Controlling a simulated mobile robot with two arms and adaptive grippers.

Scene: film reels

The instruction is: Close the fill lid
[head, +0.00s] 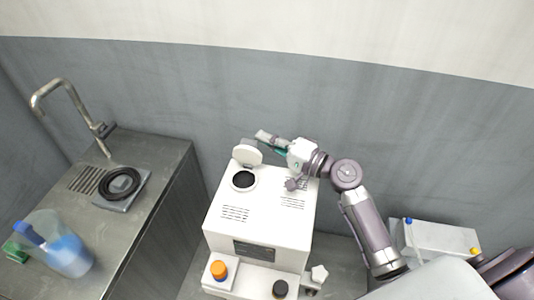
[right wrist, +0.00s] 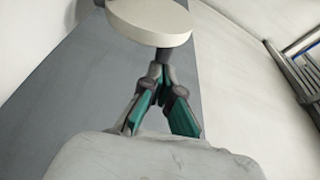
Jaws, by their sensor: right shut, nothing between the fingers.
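The fill lid (head: 247,155) is a white disc standing raised at the back edge of the round dark fill opening (head: 243,180) on top of the white machine (head: 225,213). My right gripper (head: 265,143) is behind and just right of the lid, above the machine's back edge. In the right wrist view the lid (right wrist: 150,20) shows large, just beyond the fingertips (right wrist: 162,70), which are closed together with nothing between them. I cannot tell whether the fingertips touch the lid. My left gripper is not in view.
A metal counter with a tap (head: 66,88) stands at left, holding a black ring (head: 122,184) and a clear jug with blue liquid (head: 70,256). The machine's front has an orange knob (head: 219,269) and a black knob (head: 280,288). A grey wall is close behind.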

